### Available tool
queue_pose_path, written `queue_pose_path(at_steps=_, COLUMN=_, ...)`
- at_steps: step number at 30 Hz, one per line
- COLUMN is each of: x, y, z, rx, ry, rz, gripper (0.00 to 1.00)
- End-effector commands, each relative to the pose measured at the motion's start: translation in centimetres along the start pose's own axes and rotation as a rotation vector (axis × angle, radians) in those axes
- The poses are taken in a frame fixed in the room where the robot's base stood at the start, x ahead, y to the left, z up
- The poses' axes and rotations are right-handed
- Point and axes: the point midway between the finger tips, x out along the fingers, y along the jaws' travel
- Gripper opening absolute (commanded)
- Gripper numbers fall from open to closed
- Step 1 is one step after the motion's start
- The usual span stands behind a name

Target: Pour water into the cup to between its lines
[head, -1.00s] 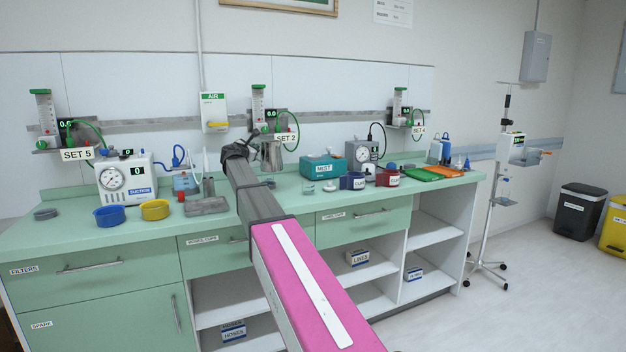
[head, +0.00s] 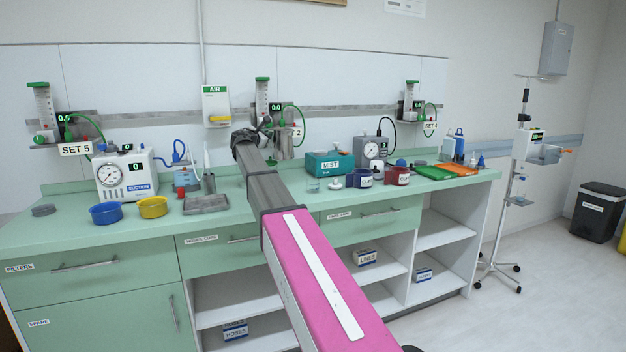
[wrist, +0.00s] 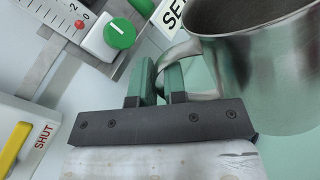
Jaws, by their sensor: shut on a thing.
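My gripper (wrist: 162,82) is shut on the handle of a metal jug (wrist: 265,75), with the handle between its green-faced fingers. The jug fills the upper right of the wrist view with its rim near the top; any water inside is hidden. In the head view the jug (head: 285,144) hangs above the back of the counter, in front of the SET 2 flowmeter, and my arm hides my fingers. A small clear cup (head: 313,186) stands on the counter right of my arm, apart from the jug. Its lines and contents are too small to make out.
A small white object (head: 334,183), a blue pot (head: 358,179) and a red pot (head: 397,176) stand right of the cup. The teal MIST box (head: 329,163) is behind it. In the wrist view, a flowmeter with a green knob (wrist: 119,34) is close left of the gripper.

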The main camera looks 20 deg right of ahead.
Motion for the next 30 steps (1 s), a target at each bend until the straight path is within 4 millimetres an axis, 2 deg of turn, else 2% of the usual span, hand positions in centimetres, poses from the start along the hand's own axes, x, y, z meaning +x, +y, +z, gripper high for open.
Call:
queue_pose_path(at_steps=17, x=0.1, y=-2.3, z=2.2, rx=0.323, ry=0.010, rz=-0.007, gripper=0.00)
queue_pose_path(at_steps=30, x=0.2, y=-6.2, z=3.3, rx=0.609, ry=0.020, rz=-0.016, gripper=0.00)
